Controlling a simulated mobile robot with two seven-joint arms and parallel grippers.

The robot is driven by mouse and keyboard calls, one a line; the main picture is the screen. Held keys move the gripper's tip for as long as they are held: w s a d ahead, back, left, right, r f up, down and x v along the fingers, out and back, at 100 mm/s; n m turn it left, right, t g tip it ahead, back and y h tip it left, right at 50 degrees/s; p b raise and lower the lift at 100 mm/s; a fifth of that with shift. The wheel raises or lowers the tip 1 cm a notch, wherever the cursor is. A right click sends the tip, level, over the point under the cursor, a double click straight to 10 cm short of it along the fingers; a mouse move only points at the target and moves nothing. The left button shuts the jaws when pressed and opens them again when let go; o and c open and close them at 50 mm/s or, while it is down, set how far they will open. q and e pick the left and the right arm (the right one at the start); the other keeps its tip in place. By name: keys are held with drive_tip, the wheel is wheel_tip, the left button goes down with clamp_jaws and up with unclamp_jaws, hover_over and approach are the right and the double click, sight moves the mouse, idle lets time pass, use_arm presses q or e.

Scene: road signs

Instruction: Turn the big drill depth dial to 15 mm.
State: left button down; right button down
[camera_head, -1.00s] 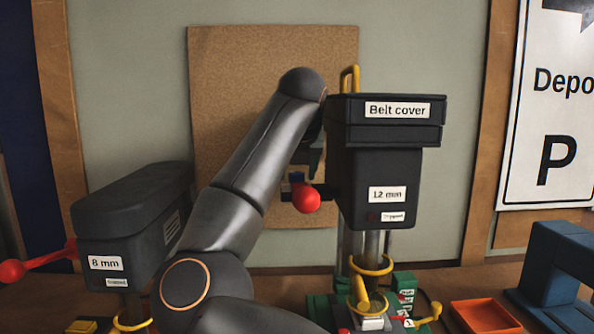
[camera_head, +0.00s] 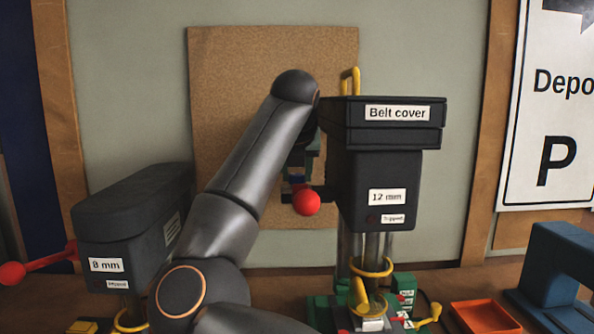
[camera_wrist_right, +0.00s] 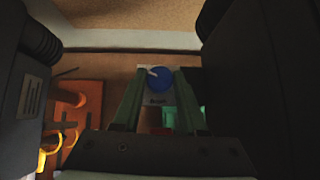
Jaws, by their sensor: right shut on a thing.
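The big drill (camera_head: 376,180) stands right of centre in the head view, with labels reading "Belt cover" and "12 mm". My right gripper (camera_head: 299,176) is at its left side, partly hidden by my own arm. In the right wrist view, a round blue dial (camera_wrist_right: 159,80) with a white pointer sits on a pale plate with small dark lettering. The pointer aims to the upper left. My right gripper's green fingers (camera_wrist_right: 157,88) are shut on the dial, one at each side. No millimetre scale is readable. My left gripper is out of view.
A red ball knob (camera_head: 306,202) sticks out just below my right gripper. A smaller drill (camera_head: 130,215) labelled "8 mm" stands at the left. An orange tray (camera_head: 486,316) and a blue machine (camera_head: 548,265) are at the lower right. A cork board (camera_head: 230,80) hangs behind.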

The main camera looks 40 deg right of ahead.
drive_tip(key=m+g+p, duration=0.1)
drive_tip(key=m+g+h+p, duration=0.1)
drive_tip(key=m+p, duration=0.1)
drive_tip(key=m+g+h+p, duration=0.1)
drive_tip(key=m+p, duration=0.1)
drive_tip(key=shift+w+a+r, duration=0.15)
drive_tip(key=shift+w+r, duration=0.1)
drive_tip(key=shift+f+m+g+h+p, duration=0.1)
drive_tip(key=shift+m+g+h+p, duration=0.2)
drive_tip(key=shift+m+g+p, duration=0.45)
drive_tip(key=shift+w+f+m+g, duration=0.1)
drive_tip(key=shift+m+g, duration=0.35)
drive_tip(key=shift+m, duration=0.3)
drive_tip(key=shift+c, duration=2.2)
unclamp_jaws()
drive_tip(key=shift+a, duration=0.15)
drive_tip(key=w+v, duration=0.1)
drive_tip(key=v, duration=1.1)
drive_tip(key=shift+s, duration=0.45)
